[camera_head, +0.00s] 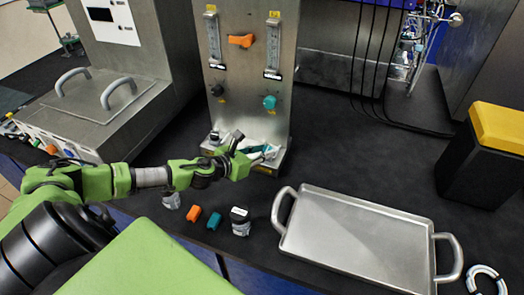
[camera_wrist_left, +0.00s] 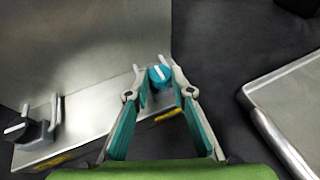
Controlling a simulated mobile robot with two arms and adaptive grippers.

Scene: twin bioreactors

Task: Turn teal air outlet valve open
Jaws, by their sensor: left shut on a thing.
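The teal air outlet valve (camera_wrist_left: 160,75) is a round teal knob with a white line on top. It sits on the low metal foot of the steel panel (camera_head: 245,75). My left gripper (camera_wrist_left: 157,78) has one fingertip on each side of this knob and is shut on it. The white line runs nearly along the fingers, tilted slightly. In the head view my left gripper (camera_head: 262,152) reaches the panel's foot from the left and largely hides the knob. My right gripper is in neither view.
A black knob (camera_wrist_left: 27,130) with a white mark sits on the same foot, to the left. A metal tray (camera_head: 355,240), small bottle (camera_head: 240,221) and orange block (camera_head: 194,213) lie in front.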

